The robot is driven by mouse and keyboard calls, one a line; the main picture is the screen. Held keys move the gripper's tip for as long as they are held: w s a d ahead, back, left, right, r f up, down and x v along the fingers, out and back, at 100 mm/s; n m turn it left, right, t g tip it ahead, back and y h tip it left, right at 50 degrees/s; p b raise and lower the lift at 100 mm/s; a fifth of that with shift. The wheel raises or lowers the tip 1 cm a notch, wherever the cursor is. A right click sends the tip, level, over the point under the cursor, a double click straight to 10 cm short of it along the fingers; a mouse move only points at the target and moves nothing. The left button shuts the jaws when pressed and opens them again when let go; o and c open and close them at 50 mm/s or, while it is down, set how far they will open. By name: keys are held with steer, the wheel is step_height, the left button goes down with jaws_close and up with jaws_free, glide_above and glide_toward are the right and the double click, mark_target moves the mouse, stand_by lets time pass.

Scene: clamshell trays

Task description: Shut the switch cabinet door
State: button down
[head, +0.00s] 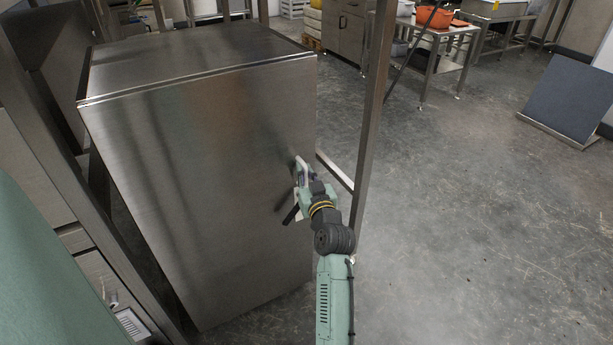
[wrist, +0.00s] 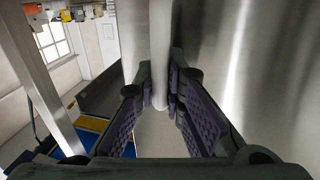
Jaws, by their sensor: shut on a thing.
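The switch cabinet (head: 190,45) is a tall brushed-steel box at the left centre of the head view. Its door (head: 190,180) is the broad plain face towards me. The door's top edge runs along the cabinet top with no wide gap showing; I cannot tell whether a narrow gap remains. My gripper (head: 299,175) is at the door's right side, about mid-height. In the wrist view my gripper (wrist: 160,100) has its fingers on both sides of a pale upright bar handle (wrist: 160,45), shut on it. The fingers hide part of the handle.
A thin steel post (head: 373,110) stands close to the right of my arm. A metal table (head: 440,38) with an orange container (head: 434,17) is at the back. A dark slanted panel (head: 570,98) stands at far right. The floor (head: 470,230) on the right is clear.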

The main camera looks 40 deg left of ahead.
steer(key=c, duration=1.7)
jaws_free()
steer(key=shift+a+f, duration=0.1)
steer(key=shift+o, duration=0.2)
steer(key=v, duration=1.2)
steer(key=shift+w, duration=0.1)
